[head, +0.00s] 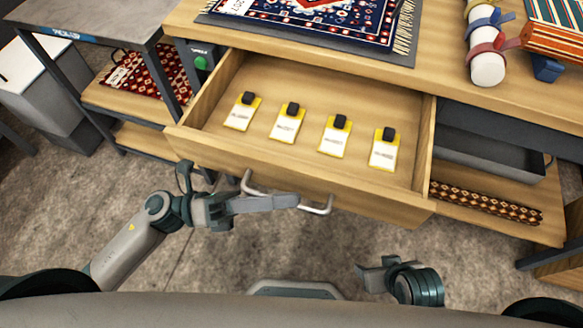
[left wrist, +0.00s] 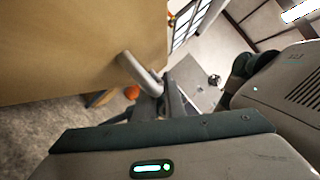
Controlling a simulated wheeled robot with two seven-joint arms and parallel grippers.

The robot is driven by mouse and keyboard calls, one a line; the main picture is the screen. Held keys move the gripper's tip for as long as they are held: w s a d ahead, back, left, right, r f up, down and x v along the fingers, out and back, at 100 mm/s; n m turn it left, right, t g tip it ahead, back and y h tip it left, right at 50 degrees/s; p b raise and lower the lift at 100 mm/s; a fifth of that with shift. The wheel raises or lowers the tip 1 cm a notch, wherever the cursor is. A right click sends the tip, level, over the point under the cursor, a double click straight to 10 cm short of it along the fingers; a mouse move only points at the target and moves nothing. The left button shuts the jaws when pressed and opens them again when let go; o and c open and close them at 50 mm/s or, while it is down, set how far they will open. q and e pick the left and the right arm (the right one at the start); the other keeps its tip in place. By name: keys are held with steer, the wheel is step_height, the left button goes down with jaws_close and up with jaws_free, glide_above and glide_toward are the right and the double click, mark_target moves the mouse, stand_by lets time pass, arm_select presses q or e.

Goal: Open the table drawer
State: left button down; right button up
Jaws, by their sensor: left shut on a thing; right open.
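The wooden table drawer (head: 310,185) is pulled out toward me, with its inside in plain view. Several yellow-and-white tags with dark clips, such as this tag (head: 287,122), lie in a row on its floor. My left gripper (head: 291,201) is shut on the metal drawer handle (head: 322,209) at the drawer front. The left wrist view shows the handle (left wrist: 138,74) running into my left gripper (left wrist: 165,97); the fingers hide part of it. My right gripper (head: 376,275) is open and empty, low in front of the drawer and apart from it.
A patterned rug (head: 325,20) lies on the tabletop (head: 440,65), with wrapped rolls (head: 487,50) at right. A grey tray (head: 490,150) and a rolled rug (head: 485,202) sit on the shelf right of the drawer. A metal-framed rack (head: 90,20) stands at left. The floor before the drawer is clear.

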arm_select(q)
steer(key=shift+s+a, duration=0.2)
steer(key=shift+s, duration=0.5)
steer(key=shift+s+a, duration=0.2)
steer(key=shift+s, duration=0.5)
arm_select(e)
steer(key=shift+s+f, duration=0.1)
steer(key=shift+s, duration=0.1)
arm_select(q)
steer(key=c, duration=1.8)
jaws_free()
steer(key=shift+c, duration=0.2)
steer(key=shift+a, duration=0.1)
steer(key=b+v, duration=0.2)
steer(key=v, duration=1.5)
steer(key=shift+b, duration=0.4)
arm_select(e)
steer(key=w+a, duration=0.1)
steer(key=a+t+y, duration=0.1)
steer(key=w+a+t, duration=0.1)
steer(key=shift+w+a, duration=0.3)
arm_select(q)
steer(key=shift+w+a, duration=0.1)
steer(key=shift+a, duration=0.05)
arm_select(e)
steer(key=shift+s, duration=0.15)
